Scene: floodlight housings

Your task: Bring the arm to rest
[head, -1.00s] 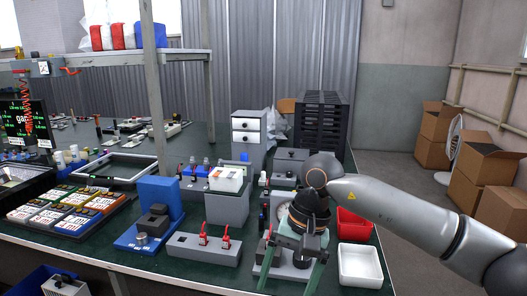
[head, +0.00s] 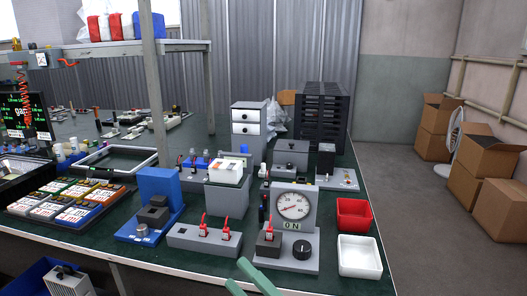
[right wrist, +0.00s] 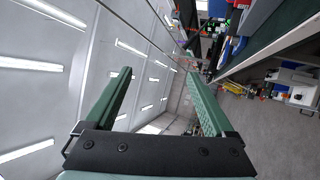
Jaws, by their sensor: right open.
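My right gripper (head: 252,278) shows at the bottom edge of the head view, in front of the table's front edge. Only its green finger ends are in the picture. In the right wrist view its two green fingers (right wrist: 160,85) stand wide apart with nothing between them. That view looks up past the fingers at ceiling lights, with the room tilted on its side. The rest of my right arm is out of the head view. My left gripper is not in view.
The table (head: 330,285) carries a gauge station with a dial (head: 293,205) and a black knob, a red bin (head: 354,215), a white bin (head: 359,257) and a blue fixture (head: 160,187). Cardboard boxes (head: 497,207) and a fan stand on the floor at right.

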